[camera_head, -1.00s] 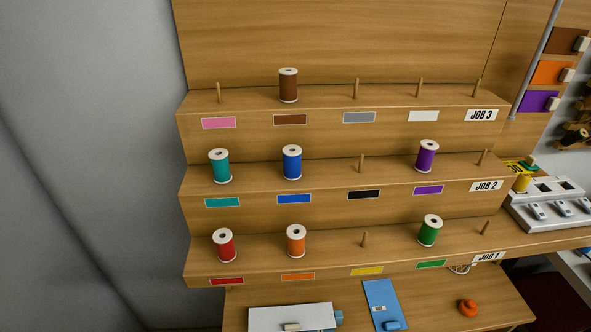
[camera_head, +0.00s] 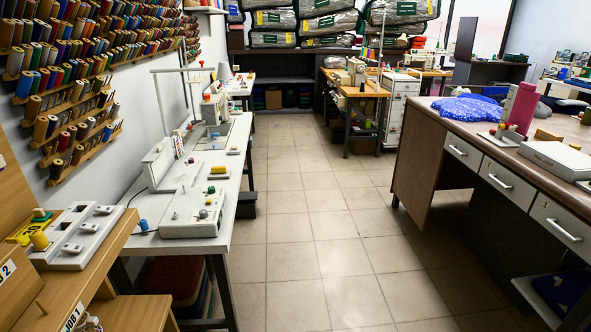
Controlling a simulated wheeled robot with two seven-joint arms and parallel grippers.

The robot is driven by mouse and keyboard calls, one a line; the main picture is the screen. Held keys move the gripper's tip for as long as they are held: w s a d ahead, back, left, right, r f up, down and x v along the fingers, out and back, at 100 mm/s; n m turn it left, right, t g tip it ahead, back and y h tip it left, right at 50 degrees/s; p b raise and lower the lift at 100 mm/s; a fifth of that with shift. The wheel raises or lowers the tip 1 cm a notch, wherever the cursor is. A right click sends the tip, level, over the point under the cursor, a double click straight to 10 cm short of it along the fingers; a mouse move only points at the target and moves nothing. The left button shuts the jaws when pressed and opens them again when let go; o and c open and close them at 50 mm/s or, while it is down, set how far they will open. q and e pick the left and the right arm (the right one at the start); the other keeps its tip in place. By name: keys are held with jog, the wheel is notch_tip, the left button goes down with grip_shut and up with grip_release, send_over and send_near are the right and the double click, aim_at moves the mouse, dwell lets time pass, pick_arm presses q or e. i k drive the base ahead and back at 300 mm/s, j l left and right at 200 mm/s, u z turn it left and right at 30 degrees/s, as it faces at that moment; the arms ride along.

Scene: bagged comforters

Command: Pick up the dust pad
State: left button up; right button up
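I cannot make out a dust pad for certain among the many small items in view. A white table (camera_head: 226,165) on the left carries a white sewing device (camera_head: 190,212) with small knobs and a little yellow item (camera_head: 218,170). Neither of my grippers shows in the head view.
A tiled floor aisle (camera_head: 310,215) runs clear down the middle. A desk with drawers (camera_head: 440,170) stands on the right, with blue cloth (camera_head: 467,110) and a pink spool (camera_head: 523,107). Bagged comforters (camera_head: 330,24) lie on the back shelf. Thread racks (camera_head: 60,80) hang on the left wall.

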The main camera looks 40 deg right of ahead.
aim_at(217, 172)
jog(key=z, duration=0.8)
jog(key=i+l+u, duration=0.1)
jog(key=i, duration=0.1)
